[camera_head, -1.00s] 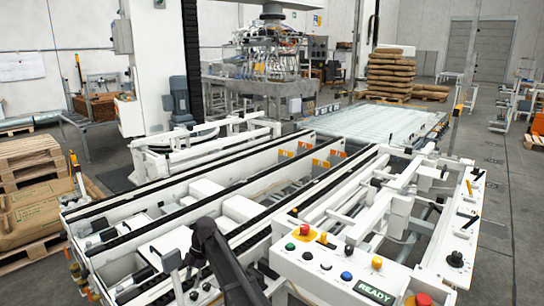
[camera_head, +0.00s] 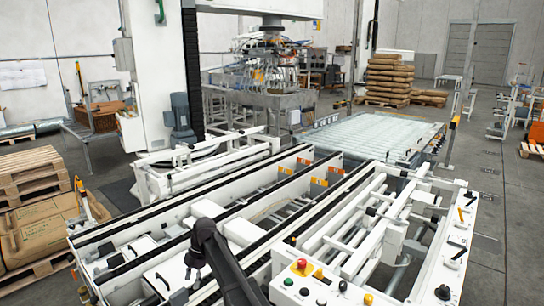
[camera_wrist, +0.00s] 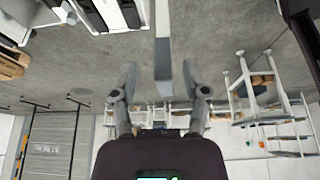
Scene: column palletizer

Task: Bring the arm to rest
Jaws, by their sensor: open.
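My gripper (camera_wrist: 158,76) shows in the wrist view with its two grey fingers spread apart. Nothing is held between them. A pale upright post shows between and beyond the fingers; I cannot tell its distance. In the head view my dark arm reaches up from the bottom edge, in front of the white conveyor frame (camera_head: 175,225). My gripper does not show clearly there.
A control panel (camera_head: 318,287) with coloured buttons stands at the lower right. A roller bed (camera_head: 375,135) lies beyond the conveyor. Stacked sacks (camera_head: 390,78) stand at the back, pallets (camera_head: 28,172) at the left. Grey floor (camera_head: 490,190) is open at the right.

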